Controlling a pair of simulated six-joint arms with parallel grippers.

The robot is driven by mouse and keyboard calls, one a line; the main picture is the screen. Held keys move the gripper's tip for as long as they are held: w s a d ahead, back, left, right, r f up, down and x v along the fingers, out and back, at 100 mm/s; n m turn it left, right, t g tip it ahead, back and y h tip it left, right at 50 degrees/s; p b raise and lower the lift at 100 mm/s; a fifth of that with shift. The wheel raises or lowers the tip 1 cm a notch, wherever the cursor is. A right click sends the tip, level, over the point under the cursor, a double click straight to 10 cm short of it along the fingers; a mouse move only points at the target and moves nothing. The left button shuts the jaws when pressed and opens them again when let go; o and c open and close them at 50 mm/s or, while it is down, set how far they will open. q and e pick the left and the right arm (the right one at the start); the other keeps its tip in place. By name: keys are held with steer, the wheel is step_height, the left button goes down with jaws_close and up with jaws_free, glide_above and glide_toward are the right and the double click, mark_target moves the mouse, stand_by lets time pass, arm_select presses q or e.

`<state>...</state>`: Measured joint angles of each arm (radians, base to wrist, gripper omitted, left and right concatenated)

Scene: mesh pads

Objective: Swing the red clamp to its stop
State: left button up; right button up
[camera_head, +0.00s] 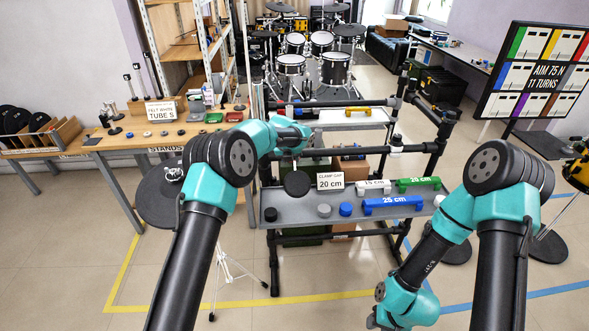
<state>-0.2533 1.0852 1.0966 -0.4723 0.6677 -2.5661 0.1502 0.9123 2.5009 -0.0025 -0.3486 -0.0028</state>
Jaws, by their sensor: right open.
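I cannot make out a red clamp for certain. The black tube rack (411,147) stands in the middle, with dark clamps at its joints. My left arm reaches in front of the rack's left side, and its teal wrist covers part of the upper left post. A dark round piece shows below that wrist, and I cannot tell the left gripper's fingers from it. My right arm bends down in front of the rack's right side. My right gripper (376,320) is low at the bottom edge, partly cut off, open, and well away from the rack's shelf.
A wooden table (150,140) stands left. A sign (548,77) stands right. The floor before the rack is mostly clear.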

mark_target(295, 169)
arm_select(q)
steer(key=x, duration=0.8)
steer(key=shift+w+f, duration=0.15)
steer(key=shift+f, duration=0.2)
jaws_close()
